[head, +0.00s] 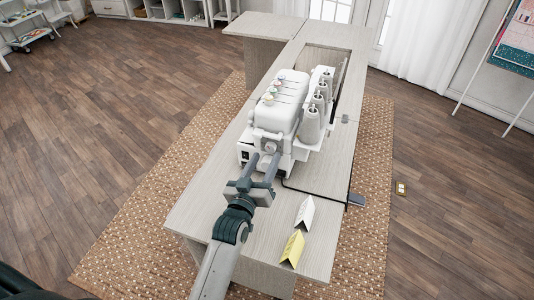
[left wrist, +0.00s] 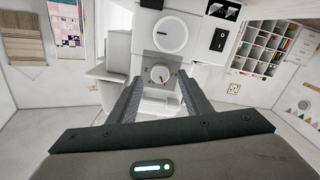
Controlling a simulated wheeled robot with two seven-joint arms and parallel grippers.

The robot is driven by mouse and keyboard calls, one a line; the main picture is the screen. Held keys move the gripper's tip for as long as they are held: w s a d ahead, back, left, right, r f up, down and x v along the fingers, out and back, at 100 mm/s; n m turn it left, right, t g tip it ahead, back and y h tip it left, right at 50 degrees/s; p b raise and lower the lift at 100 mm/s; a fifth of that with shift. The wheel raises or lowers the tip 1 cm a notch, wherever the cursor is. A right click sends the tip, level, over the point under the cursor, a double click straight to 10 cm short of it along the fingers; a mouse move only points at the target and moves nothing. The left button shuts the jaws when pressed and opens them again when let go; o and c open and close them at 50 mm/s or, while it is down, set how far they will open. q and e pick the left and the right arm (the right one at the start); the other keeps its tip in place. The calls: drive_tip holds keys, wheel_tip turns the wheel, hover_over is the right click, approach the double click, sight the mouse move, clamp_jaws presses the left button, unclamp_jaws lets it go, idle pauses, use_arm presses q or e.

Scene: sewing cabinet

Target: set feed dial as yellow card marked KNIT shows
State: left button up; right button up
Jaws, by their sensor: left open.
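The white serger (head: 275,112) stands on the pale wood cabinet top.
The cabinet top (head: 200,208) is clear left of my arm. A cable runs along the machine's right side to a dark pedal-like block (head: 356,199). Thread cones (head: 311,124) stand on the machine's right. A small yellowish object (head: 400,188) lies on the wooden floor at the rug's edge.

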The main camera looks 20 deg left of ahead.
sight(271, 147)
use_arm(q)
drive_tip(key=shift+w, duration=1.2)
use_arm(e)
drive_tip(key=shift+w+r, duration=0.3)
drive_tip(key=shift+w, duration=0.05)
drive_tip(key=shift+a, duration=0.1)
use_arm(q)
drive_tip(key=c, duration=1.1)
drive_tip(key=shift+o, duration=0.2)
use_arm(e)
drive_tip(key=shift+a, duration=0.25)
